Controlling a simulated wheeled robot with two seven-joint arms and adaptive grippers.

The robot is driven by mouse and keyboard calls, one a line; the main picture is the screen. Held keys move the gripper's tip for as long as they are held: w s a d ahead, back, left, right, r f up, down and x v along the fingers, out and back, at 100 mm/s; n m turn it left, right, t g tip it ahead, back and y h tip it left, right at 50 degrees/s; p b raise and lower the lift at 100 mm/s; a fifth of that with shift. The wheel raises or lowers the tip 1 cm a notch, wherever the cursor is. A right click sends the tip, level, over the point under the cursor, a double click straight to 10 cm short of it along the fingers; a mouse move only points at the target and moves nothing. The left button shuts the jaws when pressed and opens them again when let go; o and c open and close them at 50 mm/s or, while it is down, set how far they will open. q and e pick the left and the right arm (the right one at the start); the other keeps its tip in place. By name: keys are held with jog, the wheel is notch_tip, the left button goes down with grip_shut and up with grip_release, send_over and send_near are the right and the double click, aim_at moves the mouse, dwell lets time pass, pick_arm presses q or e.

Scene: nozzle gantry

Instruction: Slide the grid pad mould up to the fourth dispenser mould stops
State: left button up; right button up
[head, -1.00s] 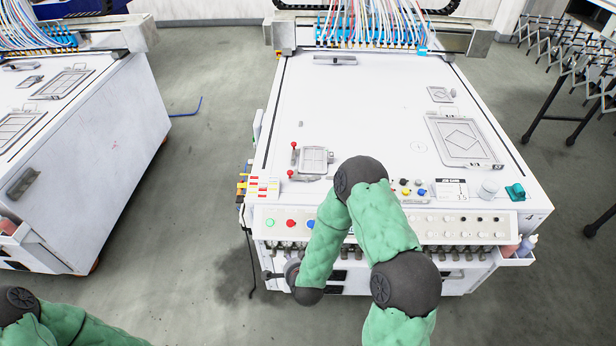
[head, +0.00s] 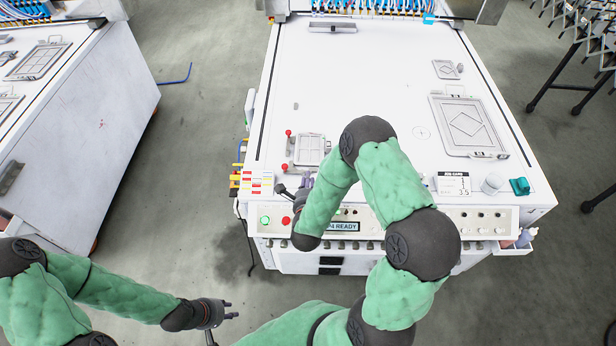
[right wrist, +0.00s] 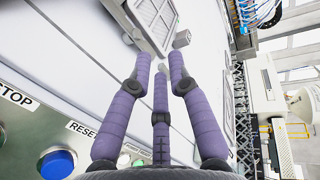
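The grid pad mould (head: 310,148), a small grey framed plate with a grid, lies on the white table top (head: 370,70) near its front left. My arm partly hides its right side in the head view. It also shows at the top of the right wrist view (right wrist: 156,18), beyond my fingertips. My right gripper (right wrist: 160,62) has its three fingers spread with nothing between them; in the head view it is mostly behind my arm. My left gripper (head: 232,310) is open and empty, low in front of the machine. I cannot tell which stops are the fourth dispenser's.
Red-knobbed levers (head: 288,133) stand left of the mould. A larger diamond-pattern mould (head: 468,126) and a small plate (head: 447,69) lie at the right. A grey bar (head: 332,27) lies near the blue dispensers (head: 360,6). The table's middle is clear. A display (head: 342,227) reads "READY".

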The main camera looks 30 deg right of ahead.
aim_at(309, 165)
jog(key=b+x, duration=0.1)
jog(key=x, duration=0.3)
jog(key=shift+w+d+f, duration=0.1)
jog(key=shift+w+d, duration=0.05)
jog(key=shift+b+x, duration=1.45)
jog(key=shift+x, duration=1)
grip_shut()
jog(key=shift+o, duration=1)
grip_release()
jog(key=v, duration=1.2)
